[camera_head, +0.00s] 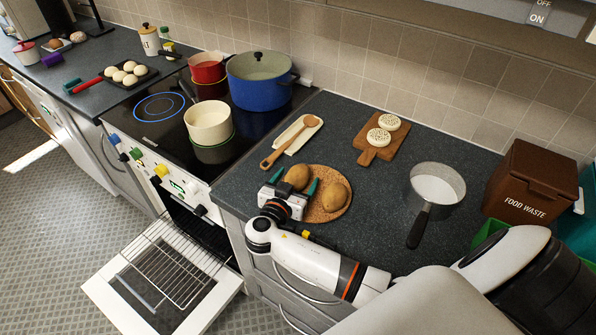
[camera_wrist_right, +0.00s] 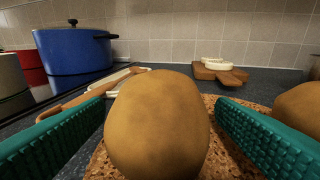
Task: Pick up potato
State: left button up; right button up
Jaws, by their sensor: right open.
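Two potatoes rest on a round cork mat (camera_head: 333,212) on the dark counter. The left potato (camera_head: 298,177) sits between the green fingers of my right gripper (camera_head: 294,184), near the mat's left edge. The right potato (camera_head: 335,197) lies just right of the gripper. In the right wrist view the left potato (camera_wrist_right: 157,125) fills the middle, with an open finger on each side and visible gaps. Part of the other potato (camera_wrist_right: 299,108) shows at the right edge, beyond the right finger. My left gripper is not in view.
A wooden spoon on a white rest (camera_head: 293,137) lies behind the potatoes. A cutting board (camera_head: 369,153) with two round pieces is farther back, and a saucepan (camera_head: 437,184) stands to the right. The hob with pots is left, above an open oven door (camera_head: 105,290).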

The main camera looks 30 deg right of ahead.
jog(key=shift+w+d+f, duration=0.15)
jog(key=shift+w+d, duration=0.25)
jog(key=shift+d, duration=0.2)
jog(key=c, duration=1.2)
jog(key=shift+o, duration=0.2)
